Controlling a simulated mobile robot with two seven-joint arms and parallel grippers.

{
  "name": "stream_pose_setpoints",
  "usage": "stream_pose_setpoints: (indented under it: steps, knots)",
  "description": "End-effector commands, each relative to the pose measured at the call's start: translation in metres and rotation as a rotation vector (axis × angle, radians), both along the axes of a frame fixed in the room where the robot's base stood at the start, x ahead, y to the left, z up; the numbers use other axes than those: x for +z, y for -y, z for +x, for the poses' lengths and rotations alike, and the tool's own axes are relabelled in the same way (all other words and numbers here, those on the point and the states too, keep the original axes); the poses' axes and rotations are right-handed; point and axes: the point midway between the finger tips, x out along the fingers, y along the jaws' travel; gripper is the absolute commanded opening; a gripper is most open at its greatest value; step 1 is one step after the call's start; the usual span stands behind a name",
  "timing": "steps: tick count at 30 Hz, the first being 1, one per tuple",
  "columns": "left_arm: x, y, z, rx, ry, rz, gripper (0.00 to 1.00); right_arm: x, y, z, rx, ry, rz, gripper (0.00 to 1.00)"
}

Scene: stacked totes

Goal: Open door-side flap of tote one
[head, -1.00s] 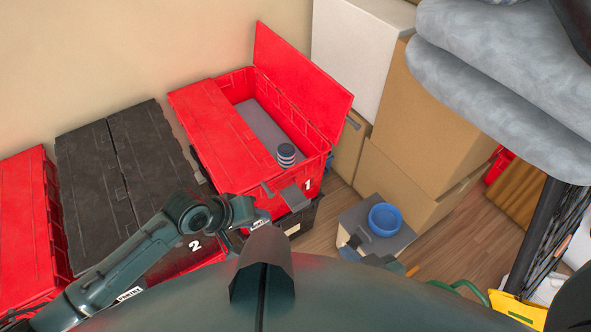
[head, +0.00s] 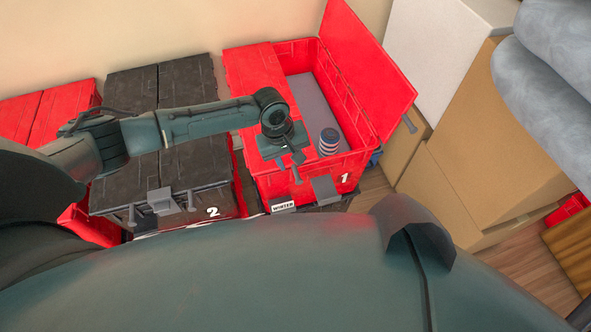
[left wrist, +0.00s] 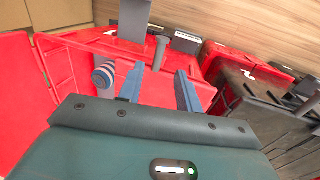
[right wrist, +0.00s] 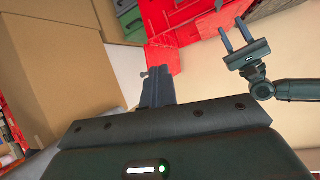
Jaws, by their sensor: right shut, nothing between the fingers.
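Tote one (head: 310,187) is a red crate marked "1". Its right flap (head: 372,70) stands open and its left flap (head: 252,75) lies closed. A grey handle (head: 297,177) sticks out at the closed flap's front corner; it also shows in the left wrist view (left wrist: 160,52). My left gripper (head: 298,158) is over this front corner. In the left wrist view its two blue-grey fingers (left wrist: 158,85) are apart, with the handle between and just beyond the tips; contact cannot be told. My right gripper (right wrist: 158,72) is shut and empty, away from the tote.
A striped can (head: 328,142) stands inside tote one near its front. Black-lidded tote two (head: 190,170) is to the left, with another red tote (head: 30,115) beyond. Cardboard boxes (head: 485,150) and a white box (head: 440,40) stand to the right.

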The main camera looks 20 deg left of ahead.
Motion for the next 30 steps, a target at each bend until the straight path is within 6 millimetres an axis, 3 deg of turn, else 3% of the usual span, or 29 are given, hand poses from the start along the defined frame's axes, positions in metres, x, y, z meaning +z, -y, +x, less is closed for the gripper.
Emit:
stream_pose_setpoints:
  steps: [3, 9, 21, 30]
  knots:
    - [-0.025, 0.004, 0.003, 0.000, -0.001, 0.001, 0.35, -0.005, 0.000, 0.001, -0.007, 0.002, 0.010, 0.00]
    - [-0.049, 0.008, 0.006, -0.001, 0.001, 0.001, 0.35, -0.006, 0.001, 0.003, -0.017, 0.005, 0.026, 0.00]
    - [-0.056, 0.009, 0.006, -0.002, 0.002, 0.000, 0.35, -0.002, 0.001, 0.004, -0.017, 0.014, 0.034, 0.00]
    - [-0.055, 0.009, 0.006, -0.001, 0.002, 0.000, 0.11, -0.004, 0.001, 0.003, -0.017, 0.010, 0.031, 0.00]
